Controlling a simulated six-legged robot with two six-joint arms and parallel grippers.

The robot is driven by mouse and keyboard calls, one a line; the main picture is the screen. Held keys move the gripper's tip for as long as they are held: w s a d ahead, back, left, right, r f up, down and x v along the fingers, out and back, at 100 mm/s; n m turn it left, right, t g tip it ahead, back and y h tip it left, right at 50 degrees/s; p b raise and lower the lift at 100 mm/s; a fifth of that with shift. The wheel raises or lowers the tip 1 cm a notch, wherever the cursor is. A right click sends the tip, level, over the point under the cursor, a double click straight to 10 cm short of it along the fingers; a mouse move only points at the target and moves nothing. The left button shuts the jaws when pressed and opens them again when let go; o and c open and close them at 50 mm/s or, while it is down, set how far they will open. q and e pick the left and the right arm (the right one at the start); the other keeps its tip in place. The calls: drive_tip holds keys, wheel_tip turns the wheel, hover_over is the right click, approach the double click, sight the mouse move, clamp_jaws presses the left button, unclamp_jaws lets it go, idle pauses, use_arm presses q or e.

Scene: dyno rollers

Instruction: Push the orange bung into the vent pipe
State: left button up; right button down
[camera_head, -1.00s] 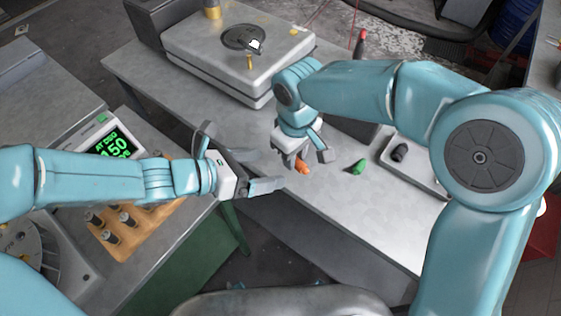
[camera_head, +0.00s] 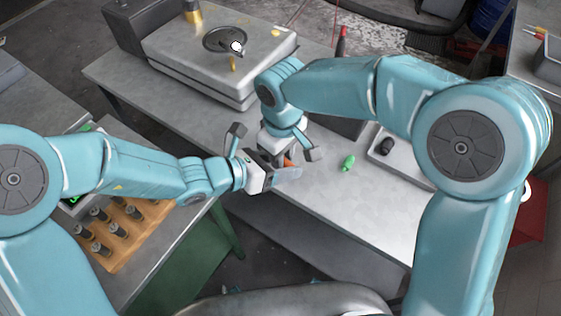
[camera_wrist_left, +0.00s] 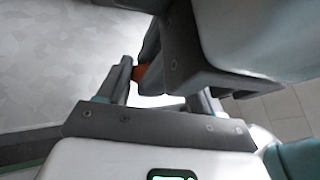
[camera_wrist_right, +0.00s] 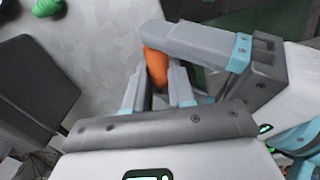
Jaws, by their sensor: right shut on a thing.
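The orange bung (camera_head: 288,162) is held upright or nearly so between the fingers of my right gripper (camera_head: 284,157), above the near part of the bench. In the right wrist view, the bung (camera_wrist_right: 155,67) sits between the shut fingers (camera_wrist_right: 157,85). My left gripper (camera_head: 282,168) comes in from the left, its fingers apart on either side of the bung. In the left wrist view, the bung (camera_wrist_left: 140,72) shows as a small orange patch near a left fingertip; contact is unclear.
A green bung (camera_head: 348,162) lies on the bench (camera_head: 350,205). A black bung (camera_head: 387,146) lies in a tray (camera_head: 412,172). The metal box (camera_head: 180,55) stands at the back. A wooden block (camera_head: 130,232) with several dark cylinders is at left.

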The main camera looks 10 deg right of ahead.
drive_tip(key=c, duration=0.9)
unclamp_jaws()
drive_tip(key=shift+o, duration=0.2)
